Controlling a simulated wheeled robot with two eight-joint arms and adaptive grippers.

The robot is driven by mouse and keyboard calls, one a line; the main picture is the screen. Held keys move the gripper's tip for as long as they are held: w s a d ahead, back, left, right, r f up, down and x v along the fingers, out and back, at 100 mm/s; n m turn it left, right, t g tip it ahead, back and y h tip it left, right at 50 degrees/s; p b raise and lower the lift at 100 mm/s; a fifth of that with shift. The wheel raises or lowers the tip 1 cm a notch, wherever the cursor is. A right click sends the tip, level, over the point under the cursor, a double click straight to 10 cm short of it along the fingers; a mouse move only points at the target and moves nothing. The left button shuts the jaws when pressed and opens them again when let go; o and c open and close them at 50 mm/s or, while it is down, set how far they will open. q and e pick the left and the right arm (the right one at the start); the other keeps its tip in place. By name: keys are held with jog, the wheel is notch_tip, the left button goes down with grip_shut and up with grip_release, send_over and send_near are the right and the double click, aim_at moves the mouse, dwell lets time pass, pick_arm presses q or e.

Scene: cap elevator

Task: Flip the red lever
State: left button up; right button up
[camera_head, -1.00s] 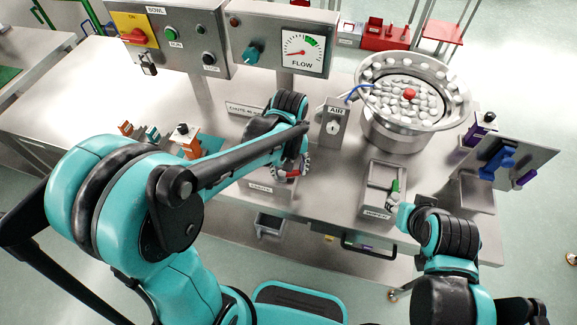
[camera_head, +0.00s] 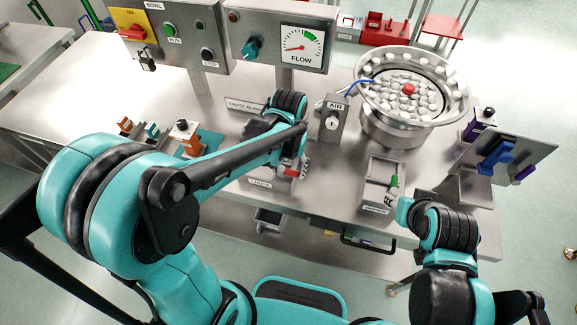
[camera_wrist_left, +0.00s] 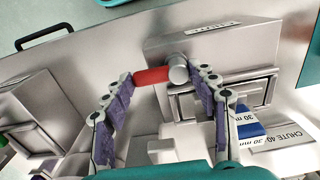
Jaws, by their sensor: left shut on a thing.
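The red lever (camera_wrist_left: 152,77) is a short red bar with a round grey end (camera_wrist_left: 178,69), in front of a labelled metal box (camera_wrist_left: 215,60). My left gripper (camera_wrist_left: 161,74) is around it, one finger at the red end and the other beside the grey end. It is shut on the lever.
A metal bowl (camera_head: 459,106) of white caps stands at the back right. An AIR post (camera_head: 333,127) is right of my left gripper. Control panels (camera_head: 182,40) with a FLOW gauge (camera_head: 302,45) stand behind. A tilted panel with a blue lever (camera_head: 497,156) is at the right.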

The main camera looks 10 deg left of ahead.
aim_at(288, 170)
pick_arm(q)
jog(key=o, duration=1.2)
jog(key=shift+c, duration=0.2)
notch_tip(288, 170, up, 12)
jog(key=s+a+f+t+b, duration=0.5)
jog(key=s+a+f+t, duration=0.1)
jog(key=s+f+t, duration=0.1)
jog(key=shift+s+a+f+n, duration=0.15)
jog(key=shift+s+f+n, duration=0.15)
jog(key=shift+s+f, duration=0.45)
